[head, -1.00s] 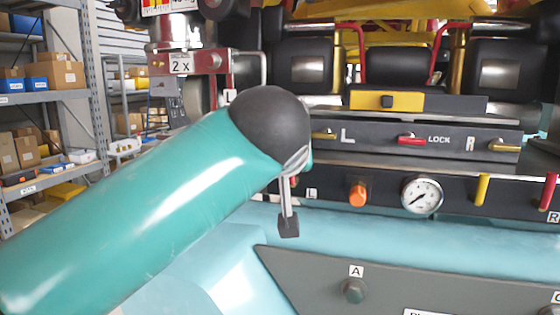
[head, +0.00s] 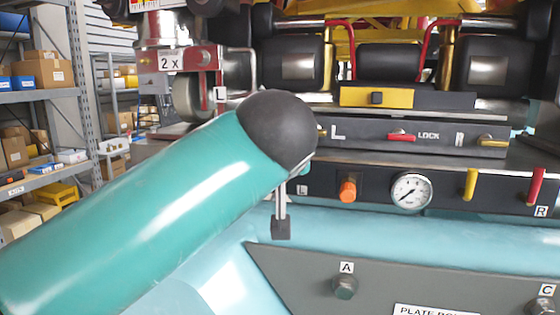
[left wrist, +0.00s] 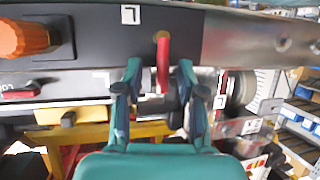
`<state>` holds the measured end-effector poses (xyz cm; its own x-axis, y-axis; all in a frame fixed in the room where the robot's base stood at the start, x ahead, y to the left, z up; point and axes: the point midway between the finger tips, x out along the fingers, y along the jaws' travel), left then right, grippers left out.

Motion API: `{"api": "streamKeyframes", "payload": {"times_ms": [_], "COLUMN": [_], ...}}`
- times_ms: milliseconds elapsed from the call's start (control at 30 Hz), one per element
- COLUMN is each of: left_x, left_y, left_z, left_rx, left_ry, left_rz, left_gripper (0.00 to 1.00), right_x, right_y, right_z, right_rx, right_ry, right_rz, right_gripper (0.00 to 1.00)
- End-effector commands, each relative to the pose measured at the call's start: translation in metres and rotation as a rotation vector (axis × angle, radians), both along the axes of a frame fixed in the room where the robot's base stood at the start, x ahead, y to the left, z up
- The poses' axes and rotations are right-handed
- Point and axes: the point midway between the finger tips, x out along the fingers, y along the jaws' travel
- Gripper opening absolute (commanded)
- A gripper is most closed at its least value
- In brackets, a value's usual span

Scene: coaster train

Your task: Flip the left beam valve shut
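The left beam valve is a red handle (left wrist: 163,62) on the dark panel by an L label, seen in the left wrist view. My left gripper (left wrist: 160,78) is open, with one finger on each side of the handle; contact cannot be told. My right gripper is not in view.
An orange knob (head: 347,191), a round gauge (head: 411,192), a yellow handle (head: 470,184) and a red handle (head: 536,186) by the R label sit along the same panel. A ledge with a LOCK lever (head: 402,136) is above. A grey plate (head: 400,275) slopes below.

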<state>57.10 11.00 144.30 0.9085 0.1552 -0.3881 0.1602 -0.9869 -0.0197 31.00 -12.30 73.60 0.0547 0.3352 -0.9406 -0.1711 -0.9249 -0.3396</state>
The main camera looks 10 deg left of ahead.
Motion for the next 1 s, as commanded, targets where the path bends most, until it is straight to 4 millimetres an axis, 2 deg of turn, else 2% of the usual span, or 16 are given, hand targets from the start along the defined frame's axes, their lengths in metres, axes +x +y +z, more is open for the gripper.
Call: {"api": "streamKeyframes", "payload": {"times_ms": [233,367,800,1000], "left_x": [-0.002,-0.011,-0.085,-0.105], "left_y": [0.001,-0.001,-0.014,-0.018], "left_z": [0.004,0.008,0.038,0.045], "left_rx": [-0.002,-0.004,-0.004,-0.002], "left_ry": [-0.006,-0.009,-0.007,-0.004], "left_rz": [0.0,-0.001,-0.004,-0.001], "left_gripper": [0.39,0.39,0.39,0.39], "right_x": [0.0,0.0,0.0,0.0], "right_y": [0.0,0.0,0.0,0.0], "right_z": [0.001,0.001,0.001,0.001], "right_rx": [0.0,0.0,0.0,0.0], "right_ry": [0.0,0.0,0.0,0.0], "right_rz": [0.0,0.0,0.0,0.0], "right_gripper": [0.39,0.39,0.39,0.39]}}
